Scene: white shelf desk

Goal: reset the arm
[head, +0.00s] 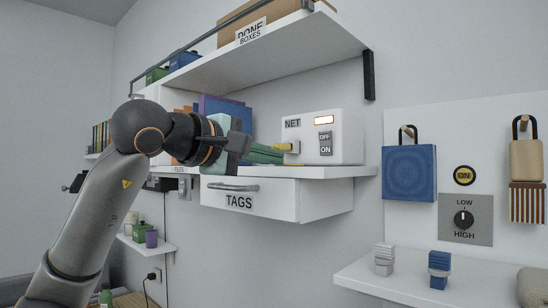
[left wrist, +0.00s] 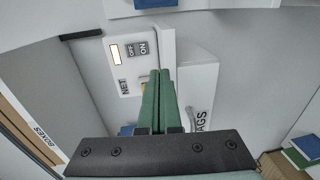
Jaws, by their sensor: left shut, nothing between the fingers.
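My left arm comes in from the left in the head view, and its gripper (head: 276,153) is in front of the white NET box (head: 349,140). Its green fingers are shut with nothing between them. Their tips are close to a yellow plug (head: 291,147) on the box's front; whether they touch it I cannot tell. In the left wrist view the shut fingers (left wrist: 160,77) point at the NET box (left wrist: 122,73), and the plug is mostly hidden behind them. My right gripper is not in view.
The NET box stands on a shelf above a closed TAGS drawer (head: 290,198). An upper shelf (head: 290,50) overhangs it. To the right are a panel with a LOW/HIGH knob (head: 464,219), a hanging blue bag (head: 409,172) and a lower shelf (head: 400,287). Purple and blue folders stand behind my wrist.

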